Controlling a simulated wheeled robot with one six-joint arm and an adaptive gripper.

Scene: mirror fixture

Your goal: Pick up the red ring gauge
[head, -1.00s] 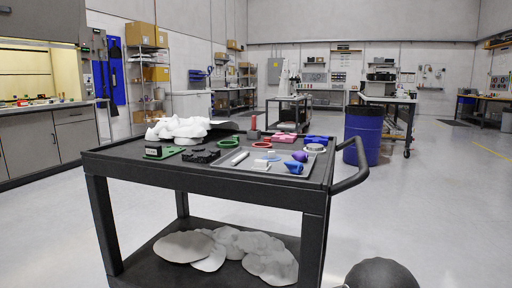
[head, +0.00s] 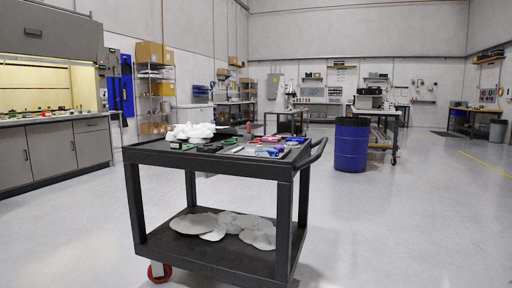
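The red ring gauge (head: 254,142) lies flat on the top of the black cart (head: 205,160), among small parts. It is very small in the head view and its outline is hard to make out. A green ring (head: 229,142) lies to its left and a pink piece (head: 271,140) to its right. My gripper is not in view.
A crumpled white heap (head: 190,131) covers the cart top's back left. A blue piece (head: 271,153) lies near the front right. Grey flat pieces (head: 193,223) lie on the lower shelf. A blue barrel (head: 351,146) stands behind right. Open floor surrounds the cart.

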